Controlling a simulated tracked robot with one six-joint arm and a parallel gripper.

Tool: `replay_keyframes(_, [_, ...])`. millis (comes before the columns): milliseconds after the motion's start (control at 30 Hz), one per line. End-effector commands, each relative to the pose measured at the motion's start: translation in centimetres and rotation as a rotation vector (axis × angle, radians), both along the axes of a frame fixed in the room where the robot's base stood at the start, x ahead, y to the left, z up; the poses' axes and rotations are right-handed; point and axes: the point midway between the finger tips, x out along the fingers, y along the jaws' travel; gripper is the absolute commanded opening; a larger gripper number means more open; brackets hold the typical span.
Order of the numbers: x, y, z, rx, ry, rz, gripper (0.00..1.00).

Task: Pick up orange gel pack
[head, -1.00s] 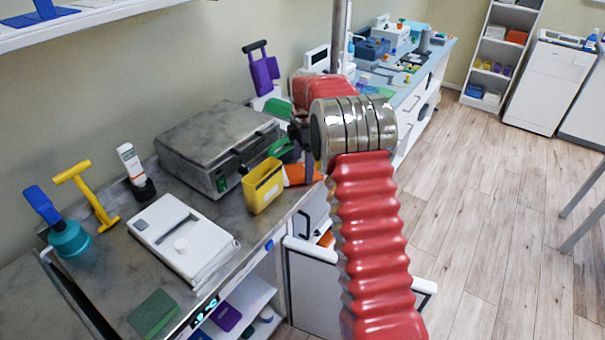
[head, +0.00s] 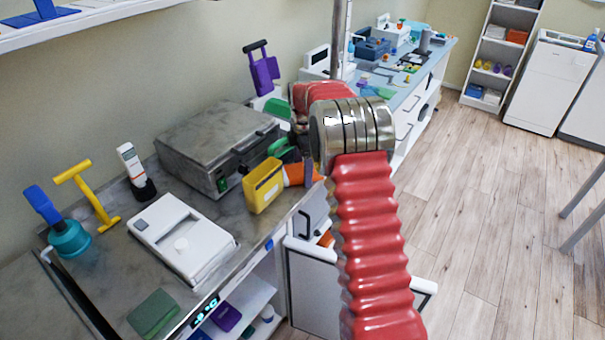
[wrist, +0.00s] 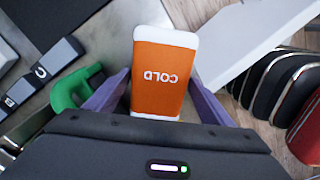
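The orange gel pack (wrist: 163,77) has white ends and the word COLD, seen upside down in the wrist view. In the head view the orange gel pack (head: 296,174) shows beside the yellow box at the counter's front edge, partly hidden by the box and my arm. My gripper (wrist: 160,80) has its two purple fingers apart, one on each side of the pack. Gaps show between the fingers and the pack's near end. Contact at the fingertips cannot be made out. In the head view my arm hides most of the gripper.
A yellow box (head: 263,187) stands close to the pack, before a grey lidded machine (head: 215,140). A green handle (wrist: 75,88) lies close to the left finger. A white device (head: 182,238) sits further left on the counter. The floor at right is open.

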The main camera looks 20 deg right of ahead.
Motion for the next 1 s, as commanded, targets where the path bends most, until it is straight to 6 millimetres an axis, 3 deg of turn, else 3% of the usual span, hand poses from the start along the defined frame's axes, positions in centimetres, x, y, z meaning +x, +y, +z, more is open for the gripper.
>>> replay_keyframes(600, [0.0, 0.0, 0.1, 0.0, -0.001, 0.0, 0.33])
replay_keyframes(1000, [-0.7, -0.5, 1.0, 0.0, -0.002, -0.001, 0.33])
